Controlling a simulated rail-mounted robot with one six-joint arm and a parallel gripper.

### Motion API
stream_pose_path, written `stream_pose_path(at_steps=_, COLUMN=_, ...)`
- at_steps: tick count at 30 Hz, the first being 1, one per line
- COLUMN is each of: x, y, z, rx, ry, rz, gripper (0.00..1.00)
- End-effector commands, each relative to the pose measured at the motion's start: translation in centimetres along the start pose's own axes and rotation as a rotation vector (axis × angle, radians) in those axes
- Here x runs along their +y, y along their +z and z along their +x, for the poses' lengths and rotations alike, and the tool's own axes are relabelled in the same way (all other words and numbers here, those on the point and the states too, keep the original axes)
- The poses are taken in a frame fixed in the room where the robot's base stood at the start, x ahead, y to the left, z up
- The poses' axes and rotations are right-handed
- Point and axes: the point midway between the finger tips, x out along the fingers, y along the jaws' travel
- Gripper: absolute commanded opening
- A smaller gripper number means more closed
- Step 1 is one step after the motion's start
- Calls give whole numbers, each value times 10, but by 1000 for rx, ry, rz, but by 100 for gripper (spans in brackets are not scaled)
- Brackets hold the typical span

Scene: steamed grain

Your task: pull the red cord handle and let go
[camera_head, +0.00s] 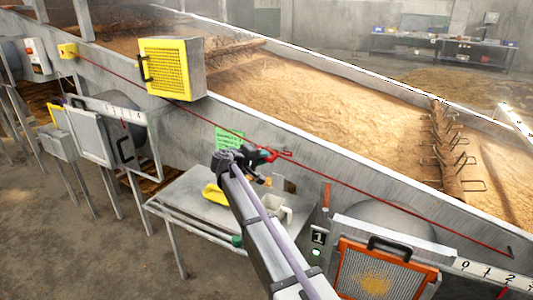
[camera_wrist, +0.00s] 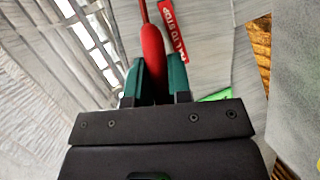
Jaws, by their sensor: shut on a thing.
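The red handle (camera_wrist: 153,48) sits between the green fingers of my gripper (camera_wrist: 155,70) in the wrist view, and the fingers are shut on it. A red tag (camera_wrist: 172,28) with white lettering, partly readable as "TO STOP", hangs beside it. In the head view my gripper (camera_head: 262,162) is at the handle, in front of the trough wall; my arm hides part of that area. The red cord (camera_head: 365,193) runs along the wall from upper left to lower right.
A grey table (camera_head: 178,205) with a yellow scoop (camera_head: 213,194) and a pale jug stands below my arm. A yellow guarded box (camera_head: 170,70) juts from the wall. An orange-framed hatch (camera_head: 385,270) is at lower right. The trough (camera_head: 290,90) holds grain.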

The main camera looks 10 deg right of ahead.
Motion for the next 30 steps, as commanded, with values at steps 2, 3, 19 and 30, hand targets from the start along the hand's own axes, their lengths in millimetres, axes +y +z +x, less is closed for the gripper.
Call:
stream_pose_path(at_steps=2, x=-1, y=3, z=-5, rx=0, ry=0, rz=-1, gripper=0)
stream_pose_path(at_steps=3, x=-1, y=2, z=-5, rx=0, ry=0, rz=0, gripper=0)
stream_pose_path(at_steps=19, x=-1, y=2, z=-4, rx=0, ry=0, rz=0, gripper=44)
stream_pose_path(at_steps=30, x=2, y=2, z=-40, rx=2, ry=0, rz=0, gripper=44)
